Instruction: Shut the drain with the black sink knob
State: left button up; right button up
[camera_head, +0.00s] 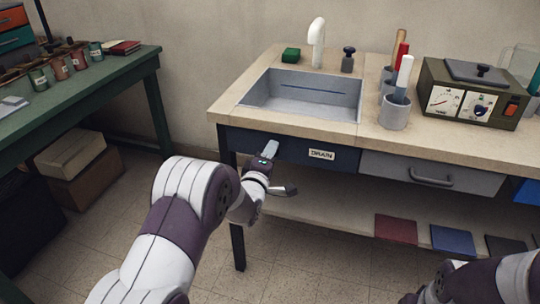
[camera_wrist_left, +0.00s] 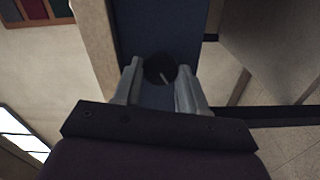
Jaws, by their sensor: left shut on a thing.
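The black sink knob (camera_wrist_left: 160,68) is a round dark knob with a pale pointer line, on the dark blue front panel (camera_head: 309,151) under the sink. In the left wrist view it sits between the two grey fingers of my left gripper (camera_wrist_left: 158,84), which is shut on it. In the head view my left gripper (camera_head: 268,152) is at the panel, left of the white "DRAIN" label (camera_head: 321,154), and hides the knob. The grey sink basin (camera_head: 300,104) above looks empty, with a dark blue line on its back wall. My right gripper is out of view.
A white tap (camera_head: 317,42), green block (camera_head: 291,55) and dark bottle (camera_head: 348,60) stand behind the basin. Grey cups with tools (camera_head: 394,112) and an olive box with dials (camera_head: 470,93) stand to its right. A grey drawer (camera_head: 432,172) adjoins the panel.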

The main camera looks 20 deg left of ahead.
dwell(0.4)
pick_arm(q)
jog(key=o, duration=1.1)
jog(key=shift+c, duration=0.2)
jog(key=s+p, duration=0.2)
jog(key=s, duration=1)
jog(key=shift+s+a, duration=0.2)
jog(key=shift+s, duration=0.2)
